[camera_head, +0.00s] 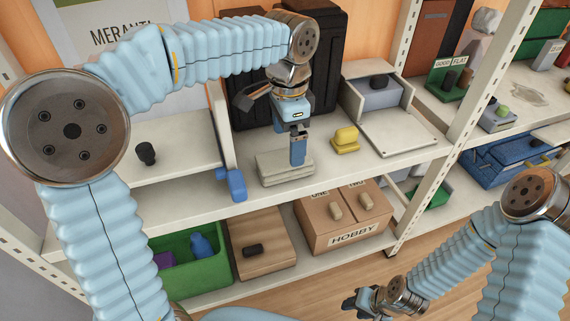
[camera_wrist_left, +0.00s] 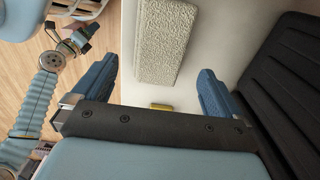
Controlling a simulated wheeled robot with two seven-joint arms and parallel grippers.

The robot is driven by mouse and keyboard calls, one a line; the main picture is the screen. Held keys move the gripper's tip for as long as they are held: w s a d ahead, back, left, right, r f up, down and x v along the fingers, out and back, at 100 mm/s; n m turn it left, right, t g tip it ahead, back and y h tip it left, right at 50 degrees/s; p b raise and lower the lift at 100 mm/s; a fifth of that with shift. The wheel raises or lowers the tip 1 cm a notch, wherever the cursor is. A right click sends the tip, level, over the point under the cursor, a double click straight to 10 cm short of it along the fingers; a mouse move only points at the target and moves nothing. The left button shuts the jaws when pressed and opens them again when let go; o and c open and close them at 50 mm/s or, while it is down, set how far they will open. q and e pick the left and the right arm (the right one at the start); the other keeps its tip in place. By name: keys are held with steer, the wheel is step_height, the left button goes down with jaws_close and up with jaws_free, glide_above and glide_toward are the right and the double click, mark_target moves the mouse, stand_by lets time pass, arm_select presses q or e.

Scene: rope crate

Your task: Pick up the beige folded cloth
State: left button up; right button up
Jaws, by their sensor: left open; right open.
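The beige folded cloth (camera_head: 273,172) lies flat on the white shelf. It also shows in the left wrist view (camera_wrist_left: 167,42) as a textured oblong beyond the fingertips, lined up with the gap between them. My left gripper (camera_head: 298,160) points down at the cloth, and its visible blue finger overlaps the cloth's back part in the head view. The left wrist view shows the left gripper (camera_wrist_left: 155,82) open, with nothing between its fingers. I cannot tell whether a finger touches the cloth. My right gripper (camera_head: 366,303) is low at the bottom, open and away from the cloth.
A yellow object (camera_head: 345,139) sits right of the cloth, and a blue object (camera_head: 235,184) is at the shelf's front left. A large black case (camera_head: 330,50) stands behind. Below are a green crate (camera_head: 190,283) and a HOBBY box (camera_head: 340,230).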

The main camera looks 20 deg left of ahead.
mark_target(288, 157)
arm_select(q)
step_height(288, 157, down, 5)
steer(key=shift+r, duration=0.1)
steer(key=shift+c, duration=0.3)
steer(key=c, duration=1)
